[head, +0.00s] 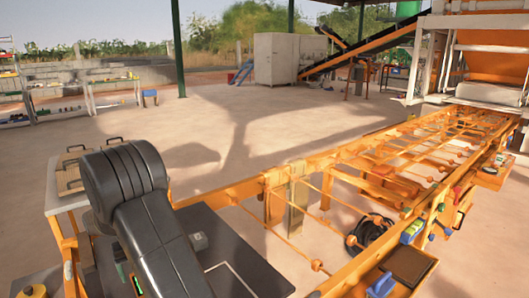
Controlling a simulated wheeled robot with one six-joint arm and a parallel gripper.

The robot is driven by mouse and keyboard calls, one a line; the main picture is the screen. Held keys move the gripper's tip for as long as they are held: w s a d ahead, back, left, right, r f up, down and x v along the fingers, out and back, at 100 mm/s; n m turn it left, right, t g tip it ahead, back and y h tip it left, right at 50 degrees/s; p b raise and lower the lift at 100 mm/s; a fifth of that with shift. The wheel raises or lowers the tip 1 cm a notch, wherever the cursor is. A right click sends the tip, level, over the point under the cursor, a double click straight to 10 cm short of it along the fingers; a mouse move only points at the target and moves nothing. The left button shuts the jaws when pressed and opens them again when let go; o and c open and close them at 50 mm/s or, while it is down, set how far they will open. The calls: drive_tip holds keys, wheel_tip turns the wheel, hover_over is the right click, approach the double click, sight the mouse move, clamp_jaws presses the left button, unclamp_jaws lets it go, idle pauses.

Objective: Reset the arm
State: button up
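My dark grey arm (145,205) shows in the head view at the lower left. A thick rounded joint is at its upper end, and a link runs from it down to the bottom edge. My gripper is not in view, so I cannot see its fingers or whether it holds anything.
A wooden tray with handles (70,170) lies on a table just left of my arm. An orange roller frame (340,160) runs from the lower middle to the press (487,60) at the far right. Open concrete floor (240,130) lies beyond. Shelves (75,95) stand at the left.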

wheel_tip(320, 180, down, 5)
drive_tip(key=shift+f, duration=0.2)
wheel_tip(320, 180, up, 3)
drive_tip(key=shift+r, duration=0.65)
drive_tip(key=shift+f, duration=0.1)
